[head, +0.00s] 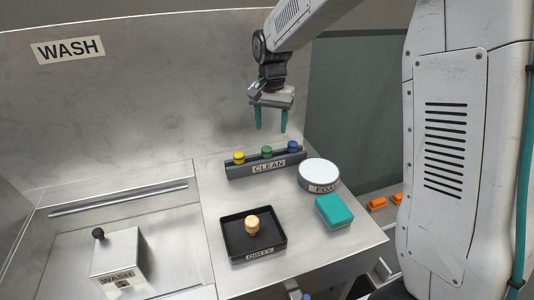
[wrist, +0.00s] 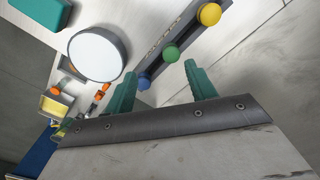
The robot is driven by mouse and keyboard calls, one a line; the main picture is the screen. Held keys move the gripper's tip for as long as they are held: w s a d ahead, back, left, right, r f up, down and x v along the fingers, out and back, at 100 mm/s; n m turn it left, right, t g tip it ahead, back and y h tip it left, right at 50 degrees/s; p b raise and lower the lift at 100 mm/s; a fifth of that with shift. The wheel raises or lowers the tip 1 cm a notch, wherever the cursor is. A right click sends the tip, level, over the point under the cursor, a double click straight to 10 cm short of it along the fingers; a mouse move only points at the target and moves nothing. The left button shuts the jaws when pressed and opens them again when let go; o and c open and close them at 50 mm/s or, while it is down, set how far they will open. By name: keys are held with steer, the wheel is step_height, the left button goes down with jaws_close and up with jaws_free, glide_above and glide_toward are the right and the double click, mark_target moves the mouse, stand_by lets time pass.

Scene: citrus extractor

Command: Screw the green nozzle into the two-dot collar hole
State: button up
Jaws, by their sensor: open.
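The green nozzle (head: 266,151) stands in the middle of the dark rack labelled CLEAN (head: 240,171), between a yellow nozzle (head: 239,157) and a blue nozzle (head: 292,146). In the wrist view the green nozzle (wrist: 171,53) shows beyond the fingertips, with the yellow (wrist: 209,14) and blue (wrist: 144,82) ones to either side. My gripper (head: 271,128) is open and empty, above the rack, with its teal fingers pointing down. Its fingers also show in the wrist view (wrist: 161,70). I cannot make out the two-dot collar hole in either view.
A black tray labelled DIRTY (head: 231,247) holds a tan nozzle (head: 252,225). A round white-topped container (head: 319,172) and a teal block (head: 334,211) stand at the right of the counter. A WASH box (head: 117,254) is at lower left. Orange pieces (head: 377,204) lie beyond the counter's right edge.

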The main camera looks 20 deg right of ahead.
mark_target(267, 148)
steer(key=shift+m, duration=0.3)
steer(key=w+f, duration=0.2)
steer(key=f, duration=0.1)
steer(key=shift+w+a+f, duration=0.15)
steer(key=shift+w+a, duration=0.05)
steer(key=shift+w, duration=0.15)
step_height(267, 148, down, 7)
steer(key=shift+f, duration=0.1)
steer(key=shift+c, duration=0.4)
steer(key=c, duration=1)
